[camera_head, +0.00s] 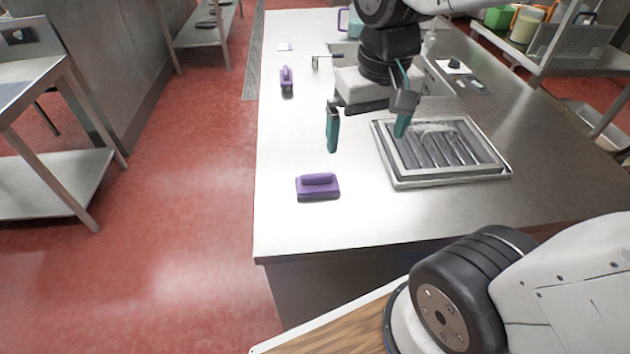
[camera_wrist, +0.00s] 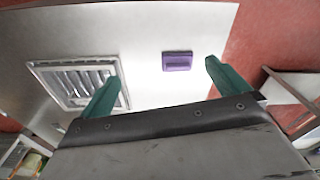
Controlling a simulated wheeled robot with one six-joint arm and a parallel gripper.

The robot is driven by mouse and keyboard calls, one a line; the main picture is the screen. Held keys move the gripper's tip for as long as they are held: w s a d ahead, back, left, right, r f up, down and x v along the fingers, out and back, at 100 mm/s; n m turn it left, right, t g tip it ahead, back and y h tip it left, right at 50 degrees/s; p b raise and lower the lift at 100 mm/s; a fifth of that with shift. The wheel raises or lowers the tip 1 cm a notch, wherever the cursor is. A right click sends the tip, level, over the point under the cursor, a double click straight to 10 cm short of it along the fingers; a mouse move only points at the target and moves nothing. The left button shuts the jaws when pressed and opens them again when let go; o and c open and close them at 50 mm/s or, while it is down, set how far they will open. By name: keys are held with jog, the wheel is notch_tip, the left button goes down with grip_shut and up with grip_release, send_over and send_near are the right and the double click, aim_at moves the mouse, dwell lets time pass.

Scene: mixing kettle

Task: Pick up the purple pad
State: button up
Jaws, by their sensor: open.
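The purple pad (camera_head: 318,188) lies flat on the steel counter near its left front edge, with a raised handle along its top. It also shows in the wrist view (camera_wrist: 177,61), between and beyond the two fingers. My gripper (camera_head: 366,134) is open and empty, with its teal fingers wide apart. It hangs above the counter, farther back than the pad and a little to its right. In the wrist view my gripper (camera_wrist: 160,85) frames the pad without touching it, and the pad lies closer to the right finger.
A framed metal drain tray (camera_head: 442,150) sits on the counter right of the pad. Another purple handled object (camera_head: 286,78) stands farther back near the left edge. A small dark item on a plate (camera_head: 455,65) lies at the back right. The counter (camera_head: 300,230) around the pad is clear.

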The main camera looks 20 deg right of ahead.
jog(key=w+a+f+m, duration=0.1)
jog(key=w+f, duration=0.5)
jog(key=w, duration=0.2)
jog(key=m+g, duration=0.1)
send_over(317, 173)
jog(key=f, duration=0.9)
jog(key=shift+w+a, duration=0.1)
jog(key=shift+w, duration=0.1)
notch_tip(317, 173, down, 8)
jog(key=shift+s+r, duration=0.1)
jog(key=shift+r, duration=0.05)
jog(key=c, duration=0.7)
